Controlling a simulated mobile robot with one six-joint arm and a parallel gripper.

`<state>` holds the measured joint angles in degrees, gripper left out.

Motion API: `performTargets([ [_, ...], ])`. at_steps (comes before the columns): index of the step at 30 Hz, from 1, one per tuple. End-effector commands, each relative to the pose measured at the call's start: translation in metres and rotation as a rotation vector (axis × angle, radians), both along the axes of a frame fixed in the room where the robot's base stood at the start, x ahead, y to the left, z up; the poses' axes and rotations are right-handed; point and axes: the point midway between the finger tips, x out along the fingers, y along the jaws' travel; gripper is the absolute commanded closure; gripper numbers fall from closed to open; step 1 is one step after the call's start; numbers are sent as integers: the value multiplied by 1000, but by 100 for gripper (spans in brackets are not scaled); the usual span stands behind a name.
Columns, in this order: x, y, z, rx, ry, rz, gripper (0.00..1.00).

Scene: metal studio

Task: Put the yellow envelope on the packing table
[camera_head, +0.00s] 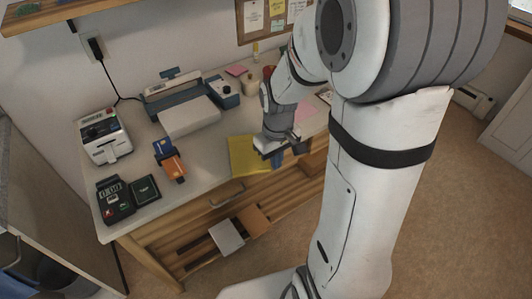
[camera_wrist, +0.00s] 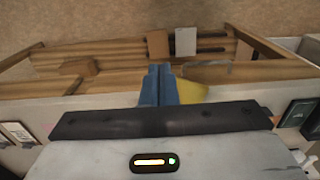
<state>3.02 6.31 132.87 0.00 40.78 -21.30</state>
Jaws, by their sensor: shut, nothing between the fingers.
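The yellow envelope (camera_head: 243,156) lies at the front edge of the white-topped packing table (camera_head: 205,155), partly covered by my gripper. In the wrist view a yellow corner of the envelope (camera_wrist: 191,91) shows beside the blue fingers and seems to reach a little past the table's front edge. My gripper (camera_head: 277,158) is at the envelope's right side, over the front edge. Its blue fingers (camera_wrist: 158,84) are shut together with nothing between them. Whether they touch the envelope is hidden.
A label printer (camera_head: 104,137), a dark keypad device (camera_head: 114,203), an orange tape dispenser (camera_head: 171,164) and a larger blue-grey machine (camera_head: 178,90) stand on the table. Wooden slats and boxes (camera_head: 227,237) sit below. A pinboard (camera_head: 262,18) hangs behind.

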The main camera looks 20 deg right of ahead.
Motion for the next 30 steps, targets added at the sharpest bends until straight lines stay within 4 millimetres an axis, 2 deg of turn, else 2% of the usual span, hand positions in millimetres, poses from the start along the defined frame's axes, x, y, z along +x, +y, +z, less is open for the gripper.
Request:
performTargets([
  [5, -1, 0, -27, 0, 6, 0, 100],
  [15, -2, -1, -99, 1, 8, -2, 100],
  [21, 27, 8, -95, 0, 0, -1, 100],
  [30, 38, 12, -95, 0, 1, -3, 100],
])
